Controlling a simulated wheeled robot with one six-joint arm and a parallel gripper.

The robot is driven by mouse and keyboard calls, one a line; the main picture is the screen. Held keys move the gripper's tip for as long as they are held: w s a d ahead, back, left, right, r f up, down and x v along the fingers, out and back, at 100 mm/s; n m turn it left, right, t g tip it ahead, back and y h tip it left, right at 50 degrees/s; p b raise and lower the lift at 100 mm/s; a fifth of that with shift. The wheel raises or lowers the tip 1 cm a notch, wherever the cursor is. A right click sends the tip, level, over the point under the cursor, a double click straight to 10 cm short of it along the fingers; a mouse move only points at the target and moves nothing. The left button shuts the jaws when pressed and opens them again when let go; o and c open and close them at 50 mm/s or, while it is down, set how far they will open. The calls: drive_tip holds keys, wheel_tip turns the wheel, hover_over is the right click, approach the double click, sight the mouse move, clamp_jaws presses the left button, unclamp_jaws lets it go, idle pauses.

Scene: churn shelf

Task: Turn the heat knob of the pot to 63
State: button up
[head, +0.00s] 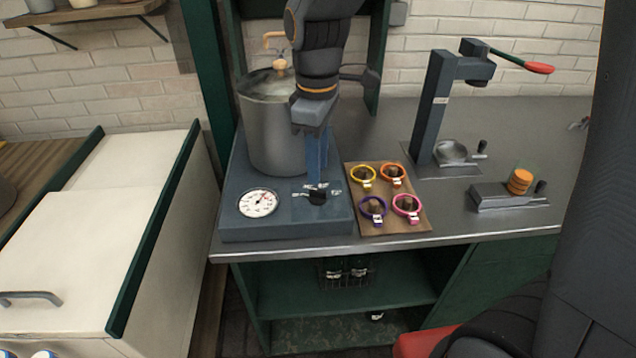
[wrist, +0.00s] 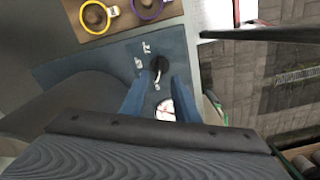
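The pot (head: 262,135) is a tall grey metal vessel on a blue-grey base (head: 285,226). A round white dial (head: 258,203) is set in the base's front left; its reading is too small to tell. It also shows between my fingers in the wrist view (wrist: 165,111). The black heat knob (head: 317,198) sits right of the dial, with small white marks around it. My gripper (head: 316,184) points down over the knob. In the wrist view my blue fingers (wrist: 160,82) are apart, with the knob (wrist: 158,64) just beyond and between their tips. I cannot tell whether they touch it.
A brown board (head: 390,222) with several coloured rings lies just right of the base. A dark lever press (head: 437,110) with a red handle and a small device with orange discs (head: 520,182) stand farther right. The counter's front edge (head: 400,243) is close.

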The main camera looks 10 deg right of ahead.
sight(318, 190)
wheel_tip(318, 190, down, 6)
drive_tip(key=shift+r+p, duration=0.1)
drive_tip(key=shift+p, duration=0.35)
clamp_jaws()
